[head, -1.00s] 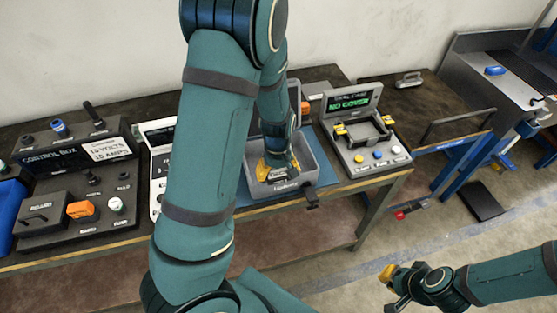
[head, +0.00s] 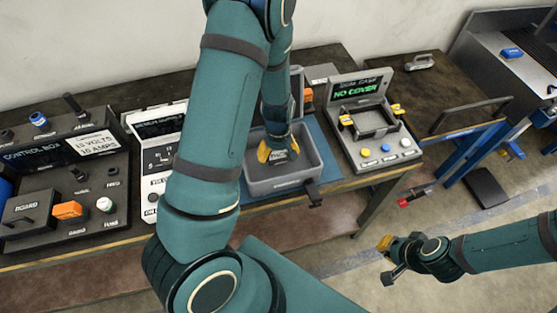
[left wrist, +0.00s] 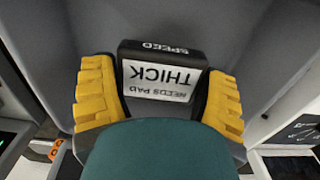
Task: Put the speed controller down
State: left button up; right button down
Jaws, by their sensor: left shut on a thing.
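The speed controller (left wrist: 160,70) is a black block with a white label reading "NEEDS PAD THICK" and the word "SPEED" on its edge. My left gripper (head: 280,153) is shut on it, with a yellow finger at each side in the left wrist view (left wrist: 160,100). Both are inside the open grey box (head: 287,186) on the bench. I cannot tell whether the controller touches the box floor. My right gripper (head: 388,259) is out over the floor at the lower right, away from the bench, and its finger gap is unclear.
The control box (head: 62,178) with knobs stands at left, beside a white meter unit (head: 157,130). A grey case tester (head: 375,130) reading "NO COVER" stands right of the box. My left arm hides part of the bench. A second table (head: 425,90) stands further right.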

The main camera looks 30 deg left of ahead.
aim_at(279, 160)
pick_arm(q)
notch_tip(279, 160, down, 4)
jog(key=shift+f+b, duration=0.1)
jog(key=shift+b, duration=0.2)
jog(key=shift+c, duration=0.4)
jog(key=o, duration=1.1)
jog(key=shift+o, duration=0.2)
jog(key=shift+r, duration=0.2)
notch_tip(279, 160, up, 12)
jog(key=shift+p, duration=1.05)
jog(key=shift+s+f, duration=0.1)
